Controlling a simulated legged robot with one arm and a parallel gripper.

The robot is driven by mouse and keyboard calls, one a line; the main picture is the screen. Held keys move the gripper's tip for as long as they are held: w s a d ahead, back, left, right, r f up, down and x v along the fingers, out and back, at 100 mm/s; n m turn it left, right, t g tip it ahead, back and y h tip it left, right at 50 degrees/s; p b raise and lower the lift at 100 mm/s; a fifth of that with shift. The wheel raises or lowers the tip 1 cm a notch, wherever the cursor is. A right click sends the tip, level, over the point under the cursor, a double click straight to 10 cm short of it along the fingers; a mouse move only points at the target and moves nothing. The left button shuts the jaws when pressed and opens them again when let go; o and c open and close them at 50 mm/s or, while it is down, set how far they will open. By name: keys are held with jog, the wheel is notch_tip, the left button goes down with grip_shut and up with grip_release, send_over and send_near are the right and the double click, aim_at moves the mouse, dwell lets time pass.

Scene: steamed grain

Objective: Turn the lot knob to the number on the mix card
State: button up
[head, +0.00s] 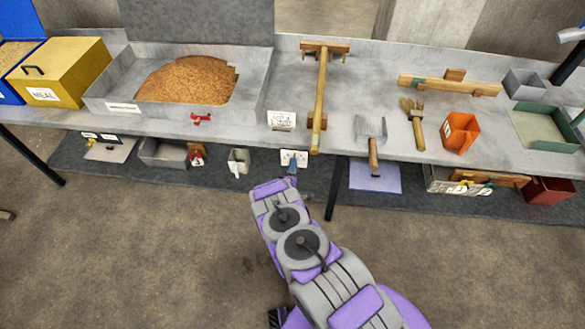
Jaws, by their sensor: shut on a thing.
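A small white panel (301,155) with dark markings is on the front below the bench edge, left of the bench leg. The lot knob appears to be the small blue-grey piece (292,168) at its lower middle. My gripper (291,177) is at the end of my purple and grey arm, right at this knob and shut on it. The fingers are mostly hidden by the arm and too small to make out. A white card (281,120) with dark writing, likely the mix card, stands on the bench above the panel. Its writing and the panel's numbers are too small to read.
On the bench are a grain tray (259,88), a yellow bin (75,72), a long wooden tool (320,90), a brush (413,110) and an orange container (460,132). A red handle (201,118) sticks out front. The lower shelf holds a purple sheet (374,177).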

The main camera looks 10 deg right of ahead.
jog(key=shift+a+f+n, duration=0.15)
jog(key=shift+a+n, duration=0.1)
jog(key=shift+n, duration=0.15)
jog(key=o, duration=1)
jog(key=p+v, duration=0.2)
jog(key=v, duration=1.5)
jog(key=shift+s, duration=0.1)
